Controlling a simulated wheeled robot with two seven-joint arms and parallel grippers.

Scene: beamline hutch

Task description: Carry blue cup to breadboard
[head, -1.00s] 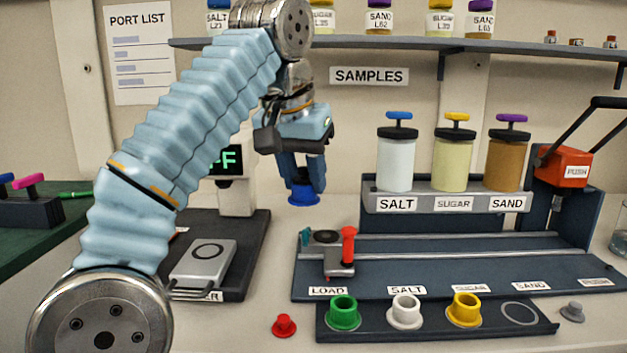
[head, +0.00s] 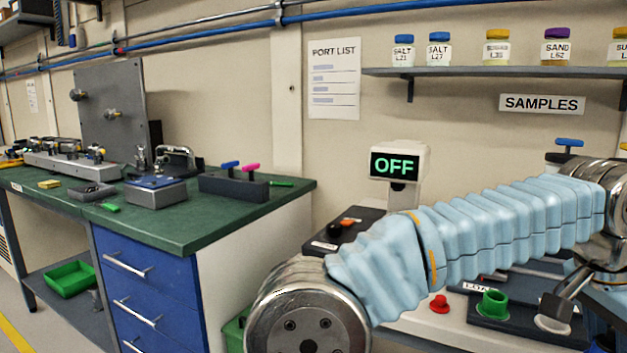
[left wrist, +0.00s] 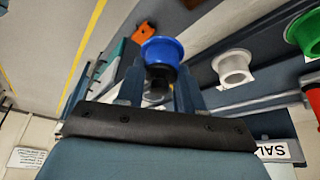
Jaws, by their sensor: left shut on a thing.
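The blue cup (left wrist: 161,50) sits between the fingertips of my left gripper (left wrist: 159,86) in the left wrist view. The gripper is shut on it, and the cup's wide rim faces the camera. In the head view the cup cannot be made out; my left arm reaches across to the right edge. Nothing is labelled breadboard. A grey upright board (head: 110,105) stands on the green-topped bench (head: 225,213) at the left of the head view; I cannot tell if either is the breadboard. My right gripper is not in view.
A green cup (head: 492,303), a white cup (head: 553,322) and a red knob (head: 439,304) are on the right counter. An OFF display (head: 395,165) stands behind my arm. A block with blue and pink handles (head: 233,188) is on the bench; its front right top is clear.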

